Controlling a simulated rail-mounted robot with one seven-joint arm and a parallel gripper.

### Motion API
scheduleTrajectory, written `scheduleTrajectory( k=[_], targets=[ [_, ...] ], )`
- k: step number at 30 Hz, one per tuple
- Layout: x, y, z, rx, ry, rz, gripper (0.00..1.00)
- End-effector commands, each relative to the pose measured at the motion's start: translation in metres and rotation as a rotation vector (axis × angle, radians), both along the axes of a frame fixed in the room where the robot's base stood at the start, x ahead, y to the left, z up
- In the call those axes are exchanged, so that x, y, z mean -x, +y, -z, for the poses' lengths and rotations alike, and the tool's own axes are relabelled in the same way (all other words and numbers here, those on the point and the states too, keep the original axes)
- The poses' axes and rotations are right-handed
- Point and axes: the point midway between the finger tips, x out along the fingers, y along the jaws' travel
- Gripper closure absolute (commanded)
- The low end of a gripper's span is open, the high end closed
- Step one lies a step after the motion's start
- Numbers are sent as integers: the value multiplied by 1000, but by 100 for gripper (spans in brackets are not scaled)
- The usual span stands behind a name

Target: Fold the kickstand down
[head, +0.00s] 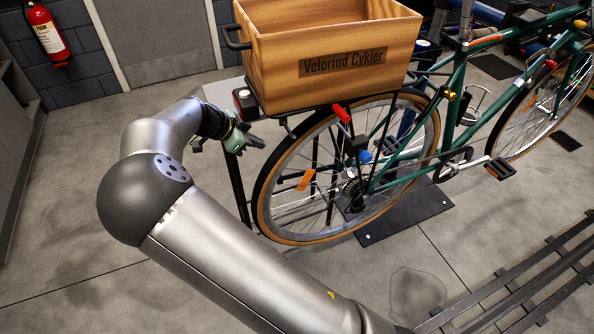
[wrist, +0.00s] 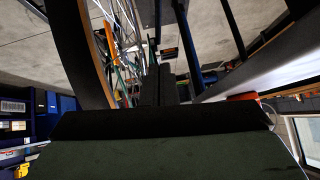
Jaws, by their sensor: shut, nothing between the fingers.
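The green bicycle (head: 455,95) stands side-on with its rear wheel (head: 268,190) nearest me in the head view. I cannot make out the kickstand for certain among the dark bars beside the rear wheel. My gripper (head: 256,141) is shut and empty, just left of the rear wheel's upper edge and below the rear rack. In the wrist view the dark fingers of my gripper (wrist: 157,85) point along the wheel. The tyre (wrist: 80,55) and spokes are on their left, close by.
A wooden crate (head: 285,58) sits on the rear rack. A red-handled lever (head: 342,113), a blue knob (head: 365,157) and an orange tag (head: 306,180) are near the wheel. A dark floor plate (head: 405,215) lies below. Slatted dark rails (head: 520,290) lie at the lower right. The floor at left is clear.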

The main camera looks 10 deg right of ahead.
Motion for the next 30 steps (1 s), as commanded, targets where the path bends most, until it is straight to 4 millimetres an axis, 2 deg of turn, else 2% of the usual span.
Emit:
scheduleTrajectory(
  k=[9,14,30],
  targets=[
    [0,-1,1,-1,2,2,100],
    [-3,-10,11,-1,4,3,100],
    [-30,-83,93,0,5,5,100]
  ],
)
